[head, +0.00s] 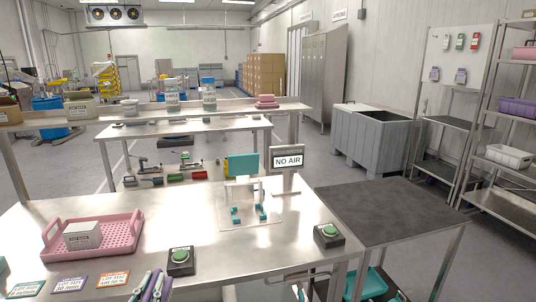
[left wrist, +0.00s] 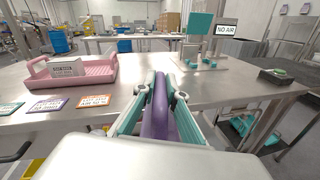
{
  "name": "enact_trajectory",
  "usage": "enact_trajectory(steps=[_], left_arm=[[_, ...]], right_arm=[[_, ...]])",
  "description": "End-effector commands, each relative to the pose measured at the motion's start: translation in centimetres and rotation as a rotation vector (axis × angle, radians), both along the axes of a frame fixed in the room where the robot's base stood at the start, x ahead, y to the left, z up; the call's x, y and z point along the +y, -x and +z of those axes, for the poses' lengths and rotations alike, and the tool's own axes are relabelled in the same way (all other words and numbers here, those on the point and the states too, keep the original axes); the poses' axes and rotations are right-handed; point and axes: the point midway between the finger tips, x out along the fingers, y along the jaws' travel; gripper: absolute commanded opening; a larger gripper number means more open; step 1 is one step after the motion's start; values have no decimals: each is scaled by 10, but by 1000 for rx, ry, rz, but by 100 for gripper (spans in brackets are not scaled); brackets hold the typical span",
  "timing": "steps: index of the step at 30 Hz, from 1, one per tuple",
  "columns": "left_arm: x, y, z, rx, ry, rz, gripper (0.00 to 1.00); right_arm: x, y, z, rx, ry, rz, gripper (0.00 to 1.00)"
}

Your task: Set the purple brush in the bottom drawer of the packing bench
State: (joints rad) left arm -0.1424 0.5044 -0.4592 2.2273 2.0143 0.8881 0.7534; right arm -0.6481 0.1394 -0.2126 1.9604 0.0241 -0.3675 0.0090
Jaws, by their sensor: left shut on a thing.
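My left gripper (head: 153,286) is at the bottom edge of the head view, at the near edge of the steel bench (head: 190,235). Its teal fingers are shut on the purple brush (left wrist: 158,112), which stands between them in the left wrist view. A strip of purple (head: 160,284) also shows between the fingers in the head view. The brush's lower part is hidden. I cannot make out the bottom drawer of the packing bench in either view. My right gripper is not clearly in view.
On the bench are a pink tray (head: 127,236) holding a white box (head: 82,235), label cards (head: 70,284), green-button boxes (head: 180,262), a teal-and-white fixture (head: 243,190) and a NO AIR sign (head: 288,160). A dark-topped table (head: 385,210) adjoins at right, with teal items (head: 372,285) below.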

Motion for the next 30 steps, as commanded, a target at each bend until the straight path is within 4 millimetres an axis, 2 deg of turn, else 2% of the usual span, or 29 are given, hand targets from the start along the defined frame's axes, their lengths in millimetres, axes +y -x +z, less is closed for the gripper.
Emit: enact_trajectory(steps=[1,3,9,14,30], left_arm=[[-5,16,-5,4,1,-11,0],[-10,34,-7,4,0,-24,0],[-20,66,-7,0,1,-45,0],[-22,73,-7,-2,3,-48,0],[-20,71,-6,-3,-1,-46,0]], right_arm=[[0,1,-1,2,1,0,30],[0,1,-1,3,1,0,30],[0,1,-1,3,0,0,30],[0,1,-1,2,1,0,30],[0,-1,2,-3,-1,0,30]])
